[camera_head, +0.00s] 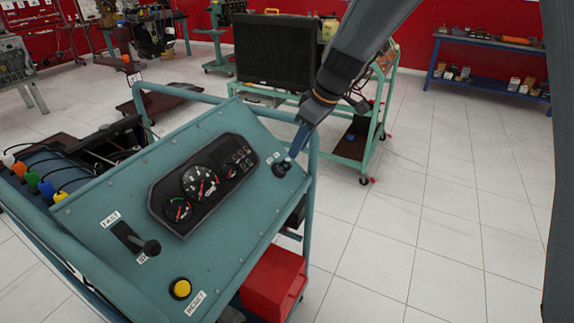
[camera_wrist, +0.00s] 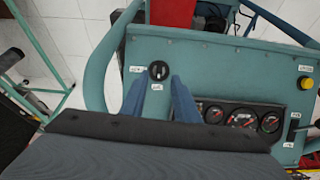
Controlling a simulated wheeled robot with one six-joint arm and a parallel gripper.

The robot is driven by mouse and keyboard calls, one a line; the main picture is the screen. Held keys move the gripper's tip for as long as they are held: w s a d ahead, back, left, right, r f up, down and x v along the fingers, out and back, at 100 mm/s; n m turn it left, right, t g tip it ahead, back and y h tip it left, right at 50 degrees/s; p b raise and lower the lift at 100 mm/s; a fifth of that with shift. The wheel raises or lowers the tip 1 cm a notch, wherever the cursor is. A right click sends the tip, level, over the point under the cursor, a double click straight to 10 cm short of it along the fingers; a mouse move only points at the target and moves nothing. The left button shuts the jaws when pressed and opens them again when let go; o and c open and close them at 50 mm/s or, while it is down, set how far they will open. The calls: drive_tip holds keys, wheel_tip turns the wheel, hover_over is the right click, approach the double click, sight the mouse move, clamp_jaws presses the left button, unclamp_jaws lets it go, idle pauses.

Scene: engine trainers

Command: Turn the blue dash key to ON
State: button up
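The dash key (camera_head: 281,168) is at the upper right corner of the teal dash panel (camera_head: 115,245). It looks like a round black switch in both views, and no blue shows on it. In the wrist view the key (camera_wrist: 158,70) has a pale mark and small white labels beside and below it. My gripper (camera_head: 293,155) points down at the key from above. In the wrist view its two blue fingers (camera_wrist: 158,78) are apart, with the key between and just beyond their tips. Whether they touch it I cannot tell.
A gauge cluster (camera_head: 203,185), a black throttle lever (camera_head: 135,238) and a yellow reset button (camera_head: 180,289) are on the same panel. A teal tube frame (camera_head: 312,165) borders it. A red box (camera_head: 272,282) sits below. The tiled floor at right is clear.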

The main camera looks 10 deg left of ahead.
sight(286, 161)
drive_tip(key=shift+n, duration=0.3)
drive_tip(key=shift+a+r+p+x, duration=0.15)
drive_tip(key=shift+p+x, duration=0.15)
drive_tip(key=shift+x, duration=1.05)
drive_tip(key=shift+a+p+x, duration=0.2)
drive_tip(key=shift+p+x, duration=0.1)
drive_tip(key=shift+x, duration=1.05)
drive_tip(key=shift+a+r+p+x, duration=0.15)
drive_tip(key=shift+p+x, duration=0.15)
drive_tip(key=shift+x, duration=1.1)
drive_tip(key=shift+w, duration=0.2)
clamp_jaws()
